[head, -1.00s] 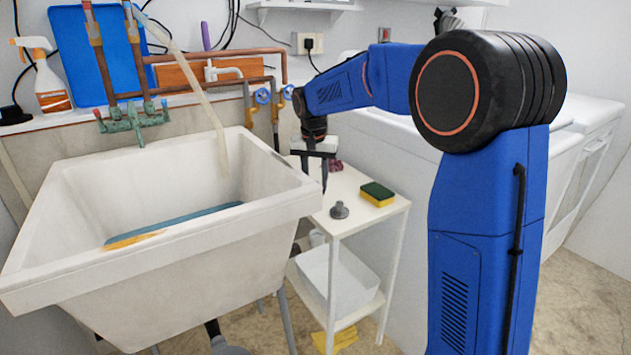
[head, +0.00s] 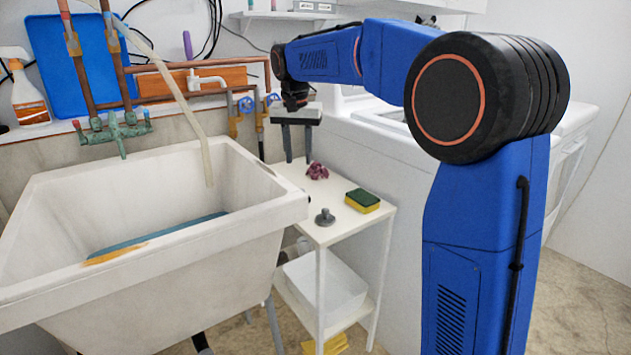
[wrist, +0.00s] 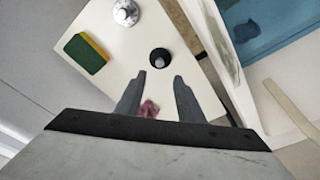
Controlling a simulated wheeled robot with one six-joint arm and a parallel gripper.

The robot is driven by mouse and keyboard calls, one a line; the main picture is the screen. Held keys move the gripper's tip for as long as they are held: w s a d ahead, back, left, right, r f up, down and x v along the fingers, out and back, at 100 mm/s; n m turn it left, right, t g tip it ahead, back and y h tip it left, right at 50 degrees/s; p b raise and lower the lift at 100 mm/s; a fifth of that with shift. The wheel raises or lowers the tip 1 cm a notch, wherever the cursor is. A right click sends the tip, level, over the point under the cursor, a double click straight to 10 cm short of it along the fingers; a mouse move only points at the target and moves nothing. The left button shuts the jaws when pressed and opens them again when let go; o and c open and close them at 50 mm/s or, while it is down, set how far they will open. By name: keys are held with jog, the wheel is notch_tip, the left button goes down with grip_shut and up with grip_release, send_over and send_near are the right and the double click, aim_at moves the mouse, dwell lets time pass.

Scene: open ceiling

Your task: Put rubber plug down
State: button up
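The rubber plug (wrist: 160,56) is black and round with a small grey top. In the wrist view it stands on the white table top (wrist: 118,70), just past my fingertips and apart from them. I cannot make it out in the head view, where the sink corner hides part of the table. My gripper (wrist: 160,78) is open and empty. In the head view my gripper (head: 298,158) is above the back of the white table (head: 345,222), fingers pointing down.
A yellow-green sponge (head: 362,201), a grey knobbed piece (head: 325,217) and a crumpled pink thing (head: 316,170) are on the table. The white sink (head: 190,262) stands left. A white bin (head: 328,285) is on the lower shelf. White machines stand behind right.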

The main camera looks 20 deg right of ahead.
jog(key=s+d+f+n+t, duration=0.1)
jog(key=s+d+f, duration=0.15)
jog(key=s, duration=0.85)
jog(key=s+d+f+n, duration=0.2)
jog(key=s+d, duration=0.1)
jog(key=s, duration=0.7)
jog(key=s+d+f+n+t, duration=0.1)
jog(key=s+d+f, duration=0.1)
jog(key=s, duration=0.9)
jog(key=s+f+n+t, duration=0.1)
jog(key=s+f, duration=0.7)
jog(key=s, duration=0.1)
jog(key=shift+s+d+f+y, duration=0.25)
jog(key=shift+d+f+y, duration=0.05)
jog(key=shift+d+y, duration=0.15)
